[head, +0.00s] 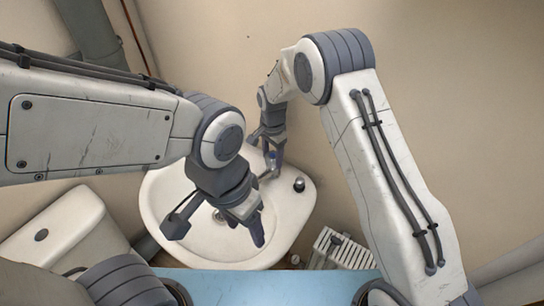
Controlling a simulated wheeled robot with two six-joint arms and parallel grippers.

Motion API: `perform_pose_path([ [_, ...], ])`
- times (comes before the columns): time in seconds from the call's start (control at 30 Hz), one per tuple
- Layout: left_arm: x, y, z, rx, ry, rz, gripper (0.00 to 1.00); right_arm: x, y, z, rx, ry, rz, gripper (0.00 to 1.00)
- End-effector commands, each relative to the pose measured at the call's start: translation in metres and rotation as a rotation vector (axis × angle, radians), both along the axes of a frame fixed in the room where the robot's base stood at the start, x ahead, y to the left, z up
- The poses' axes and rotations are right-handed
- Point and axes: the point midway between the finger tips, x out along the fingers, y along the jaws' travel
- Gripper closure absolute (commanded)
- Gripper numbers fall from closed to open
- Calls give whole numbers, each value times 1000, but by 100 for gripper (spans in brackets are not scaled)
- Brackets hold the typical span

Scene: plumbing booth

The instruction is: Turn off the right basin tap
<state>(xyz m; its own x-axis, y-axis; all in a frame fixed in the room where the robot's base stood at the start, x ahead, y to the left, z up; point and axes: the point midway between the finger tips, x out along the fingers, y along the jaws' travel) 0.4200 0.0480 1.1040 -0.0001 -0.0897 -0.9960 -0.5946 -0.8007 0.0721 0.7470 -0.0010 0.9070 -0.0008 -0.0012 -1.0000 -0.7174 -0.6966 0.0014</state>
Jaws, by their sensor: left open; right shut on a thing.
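The white basin (174,191) stands against the wall in the middle of the view. My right gripper (272,157) is at its back rim, shut on what looks like a tap handle with a bluish part. A small metal spout (268,177) shows just below the fingers. The fingers hide most of the tap, so the handle's angle cannot be told. My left gripper (248,224) is open and empty above the bowl, apart from the tap. My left arm covers the basin's upper left part, and no second tap can be made out there.
A white ribbed radiator (345,251) stands low at the right. A white cistern (65,232) is at the lower left. A grey pipe (90,32) runs up at the upper left.

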Motion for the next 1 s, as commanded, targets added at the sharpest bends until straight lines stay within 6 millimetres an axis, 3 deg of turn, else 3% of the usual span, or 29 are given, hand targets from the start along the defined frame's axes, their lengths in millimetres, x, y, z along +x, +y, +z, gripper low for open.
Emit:
perform_pose_path([
  [0.23,0,0,0,0,0,0,38,4,1,3,5,-11,-3,96],
  [0.27,0,0,0,0,0,0,38,4,1,3,5,-11,-3,29],
  [0.3,0,0,0,0,0,0,38,3,1,3,4,-10,-3,14],
  [0.33,0,0,0,0,0,0,38,3,1,3,5,-9,-3,10],
  [0.73,0,0,-2,0,0,0,38,1,0,8,3,-4,-1,10],
  [1.0,0,0,-14,0,0,0,38,3,1,57,5,-9,-2,10],
])
